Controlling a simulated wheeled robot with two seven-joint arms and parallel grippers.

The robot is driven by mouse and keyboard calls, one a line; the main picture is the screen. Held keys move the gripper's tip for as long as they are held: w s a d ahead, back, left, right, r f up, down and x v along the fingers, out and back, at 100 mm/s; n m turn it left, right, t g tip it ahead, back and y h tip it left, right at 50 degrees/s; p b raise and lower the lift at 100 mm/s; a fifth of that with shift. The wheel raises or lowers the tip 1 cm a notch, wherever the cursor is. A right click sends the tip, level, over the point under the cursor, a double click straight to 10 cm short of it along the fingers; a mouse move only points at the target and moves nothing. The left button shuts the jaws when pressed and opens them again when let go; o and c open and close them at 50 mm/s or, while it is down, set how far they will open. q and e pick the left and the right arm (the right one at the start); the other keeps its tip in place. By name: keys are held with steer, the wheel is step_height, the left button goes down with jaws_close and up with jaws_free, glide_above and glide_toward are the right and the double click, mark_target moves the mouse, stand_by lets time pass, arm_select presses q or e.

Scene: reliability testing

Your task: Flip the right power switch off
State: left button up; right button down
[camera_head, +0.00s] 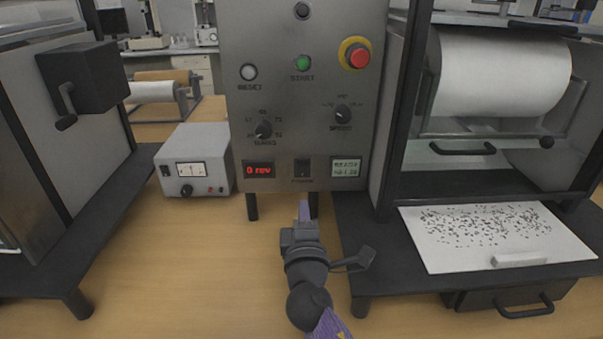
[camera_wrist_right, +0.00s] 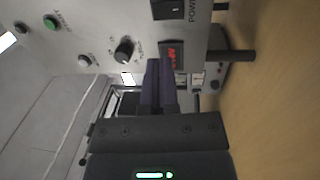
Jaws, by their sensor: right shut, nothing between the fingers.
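The power switch (camera_head: 302,170) is a small black rocker low on the grey control panel (camera_head: 285,105), between the red display and the pale display. It also shows at the top edge of the right wrist view (camera_wrist_right: 167,8), beside the sideways POWER label. Which way the rocker is pressed is too small to tell. My right gripper (camera_head: 304,207) is below the panel's lower edge, under the switch and apart from it. In the right wrist view its dark fingers (camera_wrist_right: 160,65) are together and empty, pointing toward the red display (camera_wrist_right: 172,55). My left gripper is not in view.
The panel carries dials, a green START button (camera_head: 303,63) and a red emergency button (camera_head: 357,56). A grey meter box (camera_head: 195,158) stands at left. A roller machine with a speckled sheet (camera_head: 490,235) stands at right. Bare wooden table lies left of my arm.

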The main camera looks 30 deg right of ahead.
mark_target(301, 166)
steer(key=b+x, duration=0.1)
steer(key=x, duration=0.8)
steer(key=shift+w+d+b, duration=0.25)
steer(key=shift+w+b, duration=0.05)
steer(key=shift+b, duration=0.05)
steer(key=shift+w+d, duration=0.2)
steer(key=shift+w, duration=0.15)
steer(key=shift+r, duration=0.1)
